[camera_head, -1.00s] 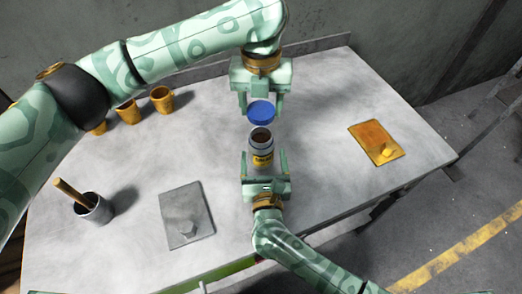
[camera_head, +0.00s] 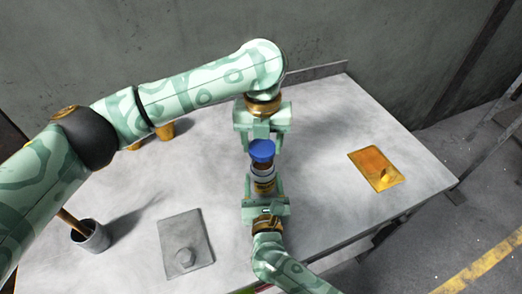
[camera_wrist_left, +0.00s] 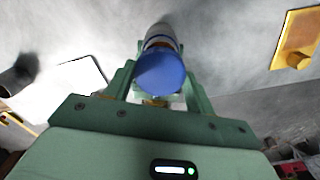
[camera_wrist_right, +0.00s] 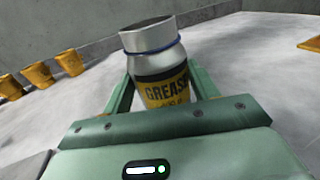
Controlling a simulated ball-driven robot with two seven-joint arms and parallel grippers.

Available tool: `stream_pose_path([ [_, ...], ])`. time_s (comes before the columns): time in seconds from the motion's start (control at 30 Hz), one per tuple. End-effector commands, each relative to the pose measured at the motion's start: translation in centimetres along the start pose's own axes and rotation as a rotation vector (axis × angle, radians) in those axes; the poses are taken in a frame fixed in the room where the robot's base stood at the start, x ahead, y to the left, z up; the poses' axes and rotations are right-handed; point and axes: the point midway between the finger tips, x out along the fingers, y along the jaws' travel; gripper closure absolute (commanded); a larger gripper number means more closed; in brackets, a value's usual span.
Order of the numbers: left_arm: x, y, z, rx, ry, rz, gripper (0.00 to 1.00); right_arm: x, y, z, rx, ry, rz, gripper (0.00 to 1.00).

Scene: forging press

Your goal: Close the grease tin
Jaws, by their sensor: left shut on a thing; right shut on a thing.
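The grease tin (camera_head: 263,184) is a pale metal jar with a yellow and black label. My right gripper (camera_head: 263,191) is shut on its body from the near side. The right wrist view shows the tin (camera_wrist_right: 162,82) between the fingers, slightly tilted in that picture, with a bare metal neck above a thin blue band. My left gripper (camera_head: 261,143) is shut on the blue lid (camera_head: 261,151). The lid overlaps the tin's mouth in the head view and hides it. In the left wrist view the lid (camera_wrist_left: 160,72) is in front of the tin. I cannot tell whether they touch.
A grey plate with a knob (camera_head: 186,240) lies at left, near a grey cup holding a wooden handle (camera_head: 91,238). An orange plate (camera_head: 376,167) lies at right. Orange mugs (camera_wrist_right: 38,74) stand farther back. The bench is clear between these things.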

Motion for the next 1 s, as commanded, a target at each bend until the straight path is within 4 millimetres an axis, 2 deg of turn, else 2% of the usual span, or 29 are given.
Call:
stream_pose_path([
  [0.17,1.9,-0.1,0.0,0.0,0.0,0.002,0.71,0.0,0.0,-0.1,0.0,0.001,-0.001,0.82],
  [0.67,1.9,-0.2,0.0,0.001,-0.001,0.002,0.71,0.0,0.0,-0.1,0.0,0.002,-0.001,0.82],
  [1.0,3.5,-0.1,0.0,0.0,-0.001,0.002,0.71,0.0,0.0,-0.1,0.0,0.002,-0.001,0.82],
])
